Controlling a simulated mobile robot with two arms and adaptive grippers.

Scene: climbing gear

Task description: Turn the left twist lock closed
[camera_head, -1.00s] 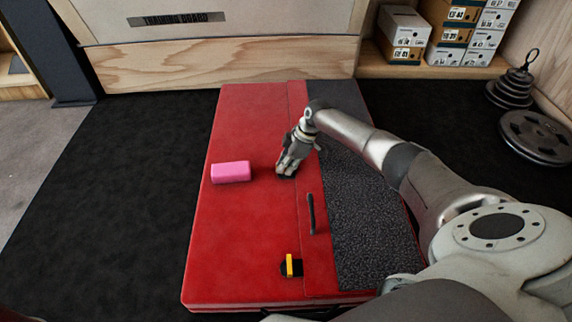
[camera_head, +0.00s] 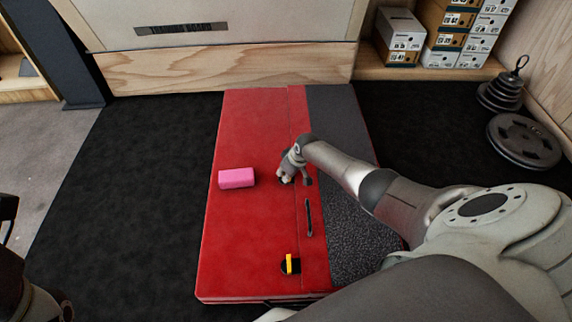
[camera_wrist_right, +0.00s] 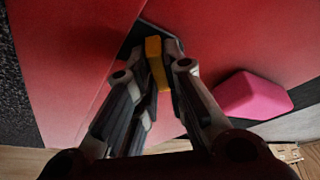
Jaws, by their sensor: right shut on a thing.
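A red crash pad with a grey strip (camera_head: 250,225) lies flat on the floor. Two twist locks with yellow handles are on it. The near one (camera_head: 290,264) sits at the pad's near end, its handle pointing along the pad's length, with nothing touching it. My right gripper (camera_head: 286,179) is at the far one and hides it in the head view. In the right wrist view the far lock's yellow handle (camera_wrist_right: 155,62) stands between my fingertips (camera_wrist_right: 158,80), which are shut on it. A dark part of my left arm shows at the left edge; its fingers cannot be made out.
A pink block (camera_head: 237,178) lies on the pad, left of my right gripper. A black strap handle (camera_head: 309,217) lies between the two locks. Weight plates (camera_head: 525,138) and shoe boxes (camera_head: 400,35) are at the back right. The dark floor left of the pad is clear.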

